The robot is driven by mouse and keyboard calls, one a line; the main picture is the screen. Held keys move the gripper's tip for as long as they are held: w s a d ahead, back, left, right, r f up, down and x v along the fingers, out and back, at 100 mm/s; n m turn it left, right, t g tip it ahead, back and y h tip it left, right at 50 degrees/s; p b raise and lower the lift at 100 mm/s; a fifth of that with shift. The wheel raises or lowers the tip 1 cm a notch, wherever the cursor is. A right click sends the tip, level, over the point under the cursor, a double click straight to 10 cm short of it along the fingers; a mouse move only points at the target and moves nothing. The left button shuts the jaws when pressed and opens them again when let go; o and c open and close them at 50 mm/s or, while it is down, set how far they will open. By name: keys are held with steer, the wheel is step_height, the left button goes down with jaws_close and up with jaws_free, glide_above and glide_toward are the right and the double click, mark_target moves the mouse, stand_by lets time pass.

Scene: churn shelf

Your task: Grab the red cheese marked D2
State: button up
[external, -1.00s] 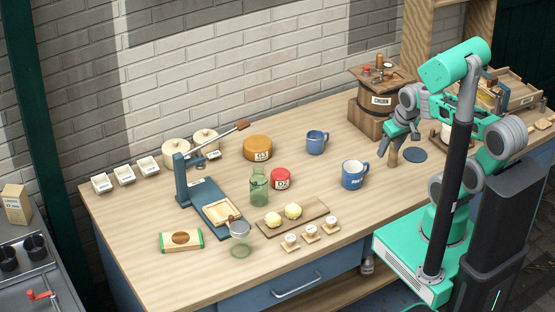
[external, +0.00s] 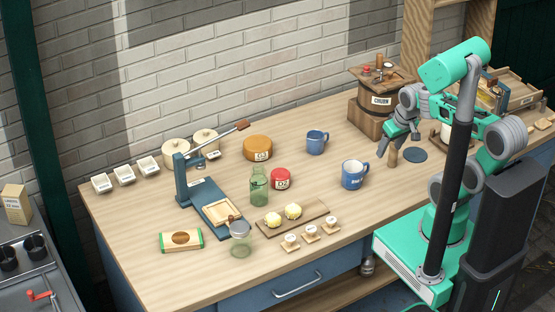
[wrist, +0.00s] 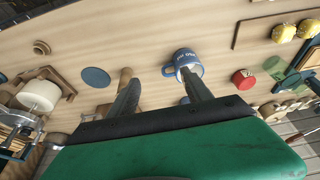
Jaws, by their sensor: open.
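The small red cheese (external: 281,179) sits on the table just right of a green glass jar, with a pale label whose marking is too small to read surely. It also shows in the wrist view (wrist: 243,79), right of the blue mug. An orange cheese (external: 258,148) stands behind it. My gripper (external: 400,138) is open and empty above the right part of the table, near the churn and well to the right of the red cheese. In the wrist view, its two fingers (wrist: 160,82) stand apart with the table between them.
A blue mug (external: 354,174) and a second mug (external: 316,142) stand between my gripper and the red cheese. The green jar (external: 259,187) is close on its left. A board (external: 270,226) with yellow lumps lies in front. The wooden churn (external: 370,110) is at the back right.

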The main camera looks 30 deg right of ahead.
mark_target(280, 176)
steer(key=o, duration=0.5)
steer(key=shift+f, duration=0.1)
